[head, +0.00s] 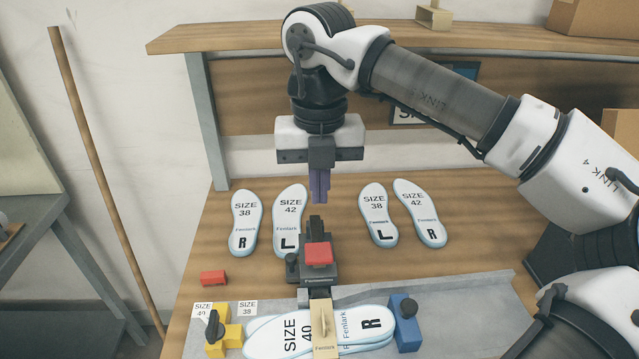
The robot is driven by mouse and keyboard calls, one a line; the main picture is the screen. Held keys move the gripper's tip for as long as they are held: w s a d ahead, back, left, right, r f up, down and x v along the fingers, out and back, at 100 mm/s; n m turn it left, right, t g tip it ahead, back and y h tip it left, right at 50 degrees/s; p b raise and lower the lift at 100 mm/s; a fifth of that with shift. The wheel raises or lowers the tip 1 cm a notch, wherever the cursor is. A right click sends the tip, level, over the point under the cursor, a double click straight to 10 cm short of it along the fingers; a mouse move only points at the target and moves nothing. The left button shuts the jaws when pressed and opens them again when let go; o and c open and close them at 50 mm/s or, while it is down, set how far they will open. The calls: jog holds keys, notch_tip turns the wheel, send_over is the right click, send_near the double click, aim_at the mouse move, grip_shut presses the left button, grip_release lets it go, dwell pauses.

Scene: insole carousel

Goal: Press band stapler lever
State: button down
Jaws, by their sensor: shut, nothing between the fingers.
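The band stapler (318,273) stands near the middle of the table, dark grey with a red pad on its lever (318,254). My gripper (320,200) points straight down above and slightly behind the stapler, its purple fingers shut with nothing between them. The fingertips look apart from the red pad. A stack of size 40 insoles (270,338) lies in front of the stapler, with a tan band (324,335) across it. The band's back end reaches the front of the stapler.
Pairs of size 38 and size 42 insoles (245,222) lie behind the stapler on the wooden table. A yellow block (222,335) and a blue block (406,328) flank the stack on the grey mat (470,305). A small red block (213,278) lies left. A shelf (230,35) spans the back.

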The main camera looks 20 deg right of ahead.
aim_at(320, 258)
notch_tip(320, 258, down, 11)
jog(key=p, duration=0.2)
jog(key=shift+p, duration=0.4)
jog(key=f+b, duration=0.1)
jog(key=b, duration=0.3)
jog(key=shift+s+f+t, duration=0.2)
jog(key=shift+t, duration=0.2)
jog(key=f+t+b, duration=0.1)
jog(key=b, duration=0.3)
jog(key=f+t+b, duration=0.1)
jog(key=b, duration=0.3)
jog(key=shift+s+a+h, duration=0.1)
jog(key=shift+s+h, duration=0.2)
jog(key=shift+s, duration=0.05)
jog(key=shift+t+b, duration=0.3)
jog(key=shift+b, duration=0.15)
jog(key=shift+s+r, duration=0.1)
jog(key=shift+s, duration=0.05)
